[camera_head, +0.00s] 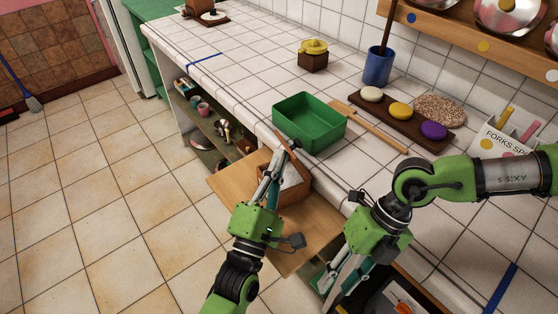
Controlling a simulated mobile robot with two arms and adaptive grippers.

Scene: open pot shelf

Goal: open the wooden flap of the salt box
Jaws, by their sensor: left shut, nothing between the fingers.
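The salt box (293,190) is a small brown wooden box on a light wooden board (230,183) at the counter's front edge. A brown wooden panel (296,152), apparently its flap, stands tilted up at the top of the box. My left gripper (275,160) is shut and empty, its fingertips close beside this panel; I cannot tell whether they touch it. The gripper and its fingers hide part of the box and its opening. My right gripper (335,290) points down in front of the counter, away from the box; its finger opening is unclear.
A green tray (310,119) stands just behind the box, with a wooden stick (372,128) to its right. Further back are a blue cup (378,68) and a dark board with coloured discs (433,130). A low shelf (225,147) is under the counter.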

